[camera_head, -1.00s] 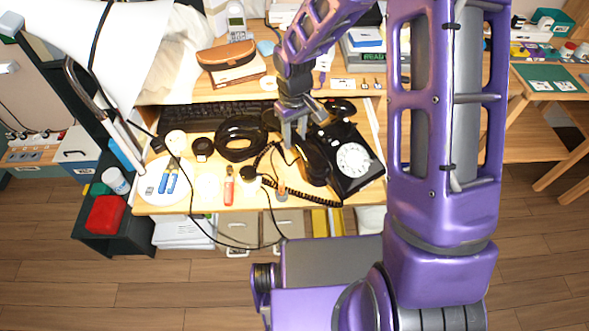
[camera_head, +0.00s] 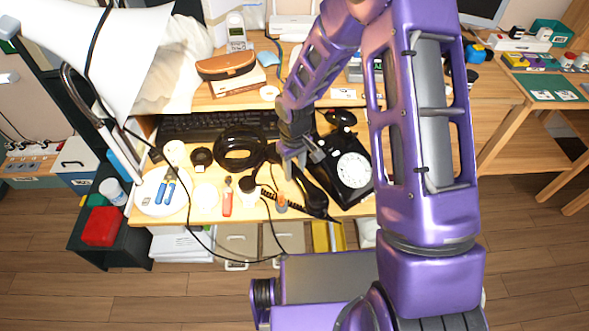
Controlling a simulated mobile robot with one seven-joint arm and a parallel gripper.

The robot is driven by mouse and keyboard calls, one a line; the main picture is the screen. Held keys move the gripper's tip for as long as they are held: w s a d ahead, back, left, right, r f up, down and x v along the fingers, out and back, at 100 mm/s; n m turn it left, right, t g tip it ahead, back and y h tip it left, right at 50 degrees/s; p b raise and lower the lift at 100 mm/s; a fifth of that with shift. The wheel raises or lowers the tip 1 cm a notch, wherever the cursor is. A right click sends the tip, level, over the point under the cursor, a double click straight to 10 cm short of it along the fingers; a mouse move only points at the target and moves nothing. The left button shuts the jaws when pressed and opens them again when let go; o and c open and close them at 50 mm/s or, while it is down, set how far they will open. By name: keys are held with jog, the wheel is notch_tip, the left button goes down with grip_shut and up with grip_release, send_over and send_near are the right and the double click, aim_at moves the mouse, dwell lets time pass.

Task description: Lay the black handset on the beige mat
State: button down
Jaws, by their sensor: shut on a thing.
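The black handset (camera_head: 313,196) is in my gripper (camera_head: 293,166), just left of the black dial phone (camera_head: 351,168) with its white dial. The gripper points down and is shut on the handset. The fingers hide part of the handset. Its lower end tilts toward the desk's front edge, and a coiled black cord runs beside it. I cannot tell how far it is above the desk. I cannot pick out a beige mat against the pale desk top.
A black ring-shaped object (camera_head: 240,153) and a keyboard (camera_head: 200,124) lie left of the gripper. A red tool (camera_head: 227,200) and a white round plate (camera_head: 158,192) are near the front edge. A lamp (camera_head: 95,35) stands at left. Loose cords cross the desk.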

aim_at(295, 169)
jog(key=c, duration=0.5)
grip_release()
jog(key=shift+f, duration=0.15)
notch_tip(295, 169, up, 12)
jog(key=p, duration=0.2)
jog(key=shift+r+p, duration=0.2)
jog(key=shift+p, duration=0.15)
